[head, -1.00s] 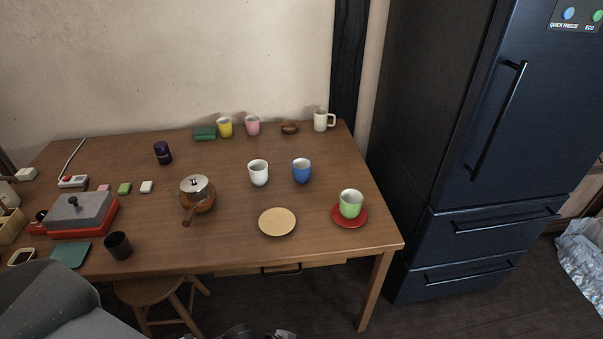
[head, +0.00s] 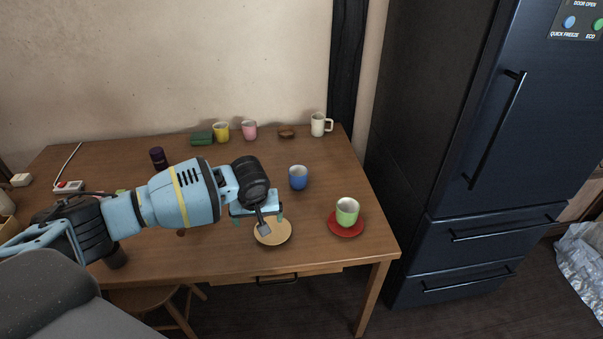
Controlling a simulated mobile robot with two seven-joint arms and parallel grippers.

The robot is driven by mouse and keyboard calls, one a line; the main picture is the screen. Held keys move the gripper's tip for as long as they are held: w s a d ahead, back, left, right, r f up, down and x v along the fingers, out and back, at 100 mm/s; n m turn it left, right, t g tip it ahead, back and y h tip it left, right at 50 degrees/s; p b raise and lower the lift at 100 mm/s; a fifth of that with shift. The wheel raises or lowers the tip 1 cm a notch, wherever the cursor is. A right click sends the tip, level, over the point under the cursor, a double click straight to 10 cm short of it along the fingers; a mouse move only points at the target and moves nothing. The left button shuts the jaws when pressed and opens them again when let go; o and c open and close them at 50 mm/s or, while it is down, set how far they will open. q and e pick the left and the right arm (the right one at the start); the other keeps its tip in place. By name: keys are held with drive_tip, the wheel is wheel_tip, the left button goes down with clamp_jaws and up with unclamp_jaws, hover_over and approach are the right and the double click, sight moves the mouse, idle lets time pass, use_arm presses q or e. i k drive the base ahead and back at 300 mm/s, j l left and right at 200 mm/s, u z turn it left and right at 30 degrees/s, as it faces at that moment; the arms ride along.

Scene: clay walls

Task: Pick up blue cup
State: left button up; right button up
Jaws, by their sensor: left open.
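The blue cup (head: 298,178) stands upright on the wooden table (head: 325,245), right of the middle in the head view. Nothing covers it. My left gripper (head: 259,222) reaches in from the left and hangs over the beige plate (head: 275,234), to the left of the blue cup and nearer to me. It is open and apart from the cup. My left arm hides the white cup and the pot. My right gripper does not show.
A green cup (head: 347,211) stands on a red saucer (head: 346,229) to the right. A yellow cup (head: 221,132), pink cup (head: 249,130), small brown bowl (head: 286,132) and white mug (head: 319,125) line the back. The dark fridge (head: 470,150) stands beyond the table's right edge.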

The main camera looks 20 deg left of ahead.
sight(298, 175)
drive_tip(key=i, duration=0.85)
